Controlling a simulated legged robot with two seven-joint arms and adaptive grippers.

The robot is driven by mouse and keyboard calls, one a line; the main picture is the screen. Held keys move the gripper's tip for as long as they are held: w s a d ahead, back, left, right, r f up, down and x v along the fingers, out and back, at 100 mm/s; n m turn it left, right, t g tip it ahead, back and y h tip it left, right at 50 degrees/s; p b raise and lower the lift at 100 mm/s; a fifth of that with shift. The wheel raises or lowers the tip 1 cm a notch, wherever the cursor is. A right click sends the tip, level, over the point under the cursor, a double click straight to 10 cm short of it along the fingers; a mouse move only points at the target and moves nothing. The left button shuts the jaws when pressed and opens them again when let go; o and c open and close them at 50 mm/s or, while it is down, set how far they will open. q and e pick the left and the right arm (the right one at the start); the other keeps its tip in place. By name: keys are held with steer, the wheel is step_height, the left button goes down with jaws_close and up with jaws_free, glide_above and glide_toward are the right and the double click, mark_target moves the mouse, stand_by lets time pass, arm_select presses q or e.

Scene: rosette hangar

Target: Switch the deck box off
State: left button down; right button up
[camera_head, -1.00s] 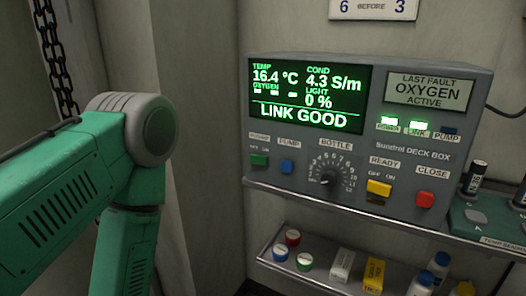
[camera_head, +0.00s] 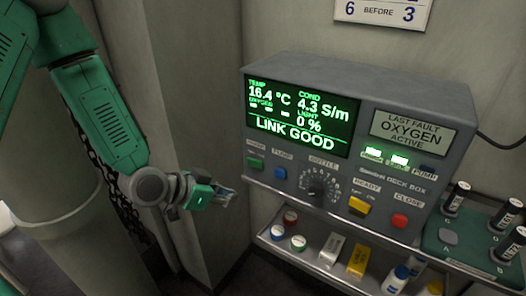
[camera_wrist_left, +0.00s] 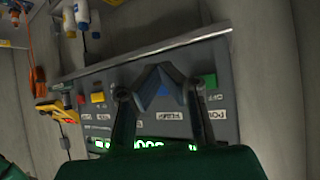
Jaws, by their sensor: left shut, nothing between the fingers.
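The deck box (camera_head: 400,178) is a grey unit on a shelf. Its lit screen (camera_head: 300,115) reads LINK GOOD, and two green lamps glow. Below the screen are a green switch (camera_head: 255,163) at the far left, a blue button (camera_head: 280,173), a black dial (camera_head: 317,187), a yellow switch (camera_head: 359,205) and a red button (camera_head: 400,220). My left gripper (camera_head: 232,198) is shut and empty, left of and a little below the green switch, apart from the box. The left wrist view shows the closed fingers (camera_wrist_left: 158,75) before the panel, with the green switch (camera_wrist_left: 209,81) beside them; the fingers hide the panel's middle.
A lower shelf (camera_head: 290,250) holds caps, small boxes and bottles. A green tray (camera_head: 450,245) with dark vials stands right of the box. A grey wall column (camera_head: 195,120) is behind my left arm. Open space lies before the panel.

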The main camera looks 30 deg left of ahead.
mark_target(255, 163)
arm_select(q)
steer(key=shift+w+d+r, duration=0.2)
steer(key=shift+w+r, duration=0.05)
steer(key=shift+r, duration=0.25)
steer(key=shift+a, duration=0.15)
steer(key=shift+w+a+f+b, duration=0.15)
steer(key=shift+w+b, duration=0.1)
steer(key=shift+w, duration=1.95)
steer(key=shift+w+a+r+b, duration=0.15)
steer(key=shift+w+b, duration=0.1)
steer(key=shift+w, duration=1.95)
steer(key=shift+w, duration=0.1)
steer(key=shift+w, duration=0.25)
